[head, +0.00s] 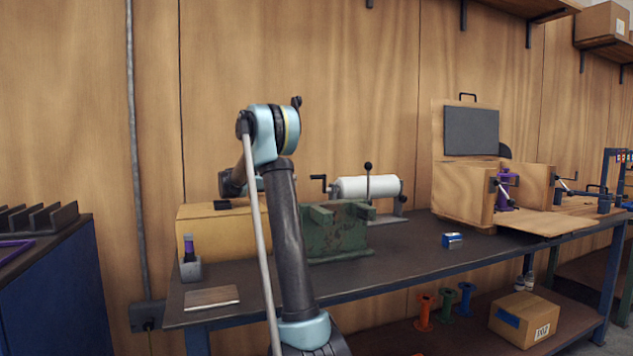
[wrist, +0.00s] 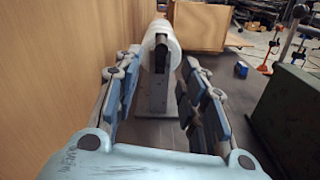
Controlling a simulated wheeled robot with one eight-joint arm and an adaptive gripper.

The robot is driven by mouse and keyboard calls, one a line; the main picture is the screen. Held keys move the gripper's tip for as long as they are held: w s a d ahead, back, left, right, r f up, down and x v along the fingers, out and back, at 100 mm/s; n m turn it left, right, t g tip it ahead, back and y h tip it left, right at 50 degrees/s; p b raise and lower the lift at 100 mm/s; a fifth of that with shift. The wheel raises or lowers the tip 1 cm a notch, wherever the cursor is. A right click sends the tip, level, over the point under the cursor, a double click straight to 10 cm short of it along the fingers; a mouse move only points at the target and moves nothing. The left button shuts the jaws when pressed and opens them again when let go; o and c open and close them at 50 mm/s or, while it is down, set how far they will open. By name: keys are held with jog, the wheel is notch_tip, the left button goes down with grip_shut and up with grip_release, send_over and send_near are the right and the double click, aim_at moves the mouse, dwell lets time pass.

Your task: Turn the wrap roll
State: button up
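The white wrap roll (head: 362,188) lies level on a grey stand on the bench, by the wooden wall. A dark crank handle (head: 319,180) sticks out at its left end. In the wrist view the roll (wrist: 175,48) is seen end-on, with the dark crank (wrist: 161,38) in front of its end. My gripper (wrist: 160,62) is open, with padded fingers on either side of the view and nothing between them. The roll and crank lie beyond the fingertips, apart from them. In the head view my gripper is mostly hidden behind my arm.
A green metal block (head: 338,230) stands in front of the roll and shows at the right of the wrist view (wrist: 290,110). A yellow box (head: 205,230) is at left. A small blue box (head: 452,240) and wooden case (head: 465,190) are right. The bench's front middle is clear.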

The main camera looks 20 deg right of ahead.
aim_at(323, 177)
jog(key=d, duration=1.3)
jog(key=shift+w+d, duration=0.15)
grip_shut()
